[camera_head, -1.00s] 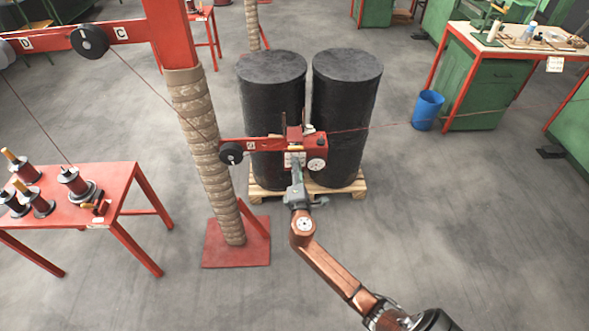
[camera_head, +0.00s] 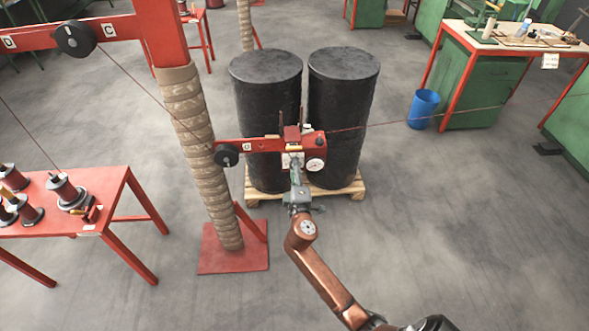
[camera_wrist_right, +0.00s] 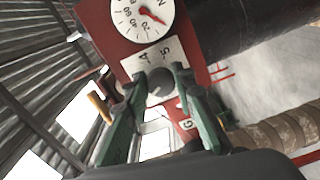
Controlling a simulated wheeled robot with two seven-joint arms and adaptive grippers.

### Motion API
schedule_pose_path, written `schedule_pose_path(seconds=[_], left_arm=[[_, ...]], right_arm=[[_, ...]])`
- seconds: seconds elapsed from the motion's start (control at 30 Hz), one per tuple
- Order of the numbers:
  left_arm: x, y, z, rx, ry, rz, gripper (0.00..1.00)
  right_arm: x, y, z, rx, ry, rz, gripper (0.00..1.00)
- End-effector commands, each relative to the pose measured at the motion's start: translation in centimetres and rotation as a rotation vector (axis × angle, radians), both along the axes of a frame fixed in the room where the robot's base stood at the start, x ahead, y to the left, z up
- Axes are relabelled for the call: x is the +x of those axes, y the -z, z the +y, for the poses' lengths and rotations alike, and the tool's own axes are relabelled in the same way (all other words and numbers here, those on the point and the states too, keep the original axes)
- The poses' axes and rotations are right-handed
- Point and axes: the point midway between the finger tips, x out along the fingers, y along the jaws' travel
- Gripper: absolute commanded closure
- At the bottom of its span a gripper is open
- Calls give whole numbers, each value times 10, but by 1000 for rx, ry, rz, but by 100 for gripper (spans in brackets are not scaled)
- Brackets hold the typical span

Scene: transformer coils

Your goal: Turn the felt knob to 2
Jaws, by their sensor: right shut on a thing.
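The felt knob (camera_wrist_right: 160,86) is a small grey round knob on a red box (camera_wrist_right: 102,28). Behind it is a white scale plate (camera_wrist_right: 158,52) on which I can read 4 and 5; the rest is hidden by the fingers and knob. My right gripper (camera_wrist_right: 160,82) is shut on the knob, one green finger on each side. I cannot tell which number the knob points to. In the head view, my right gripper (camera_head: 297,177) reaches up to the front of the red box (camera_head: 308,145). My left gripper is not in view.
A white dial (camera_head: 315,165) with a red pointer sits beside the plate. A wire runs through the box and a black pulley (camera_head: 227,155). A rope-wrapped post (camera_head: 192,130) stands to the left, black drums (camera_head: 268,100) behind. A red table (camera_head: 105,190) holds coils.

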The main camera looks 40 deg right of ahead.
Motion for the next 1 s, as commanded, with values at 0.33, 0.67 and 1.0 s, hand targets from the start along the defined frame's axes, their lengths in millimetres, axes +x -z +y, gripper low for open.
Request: schedule_pose_path(seconds=[0.33, 0.67, 1.0], left_arm=[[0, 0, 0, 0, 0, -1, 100], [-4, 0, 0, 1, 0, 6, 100], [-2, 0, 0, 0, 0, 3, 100]], right_arm=[[0, 2, 0, 1, -1, 3, 71], [-2, 1, 1, 0, 0, 1, 70], [-48, 2, 29, 3, 0, 3, 70]])
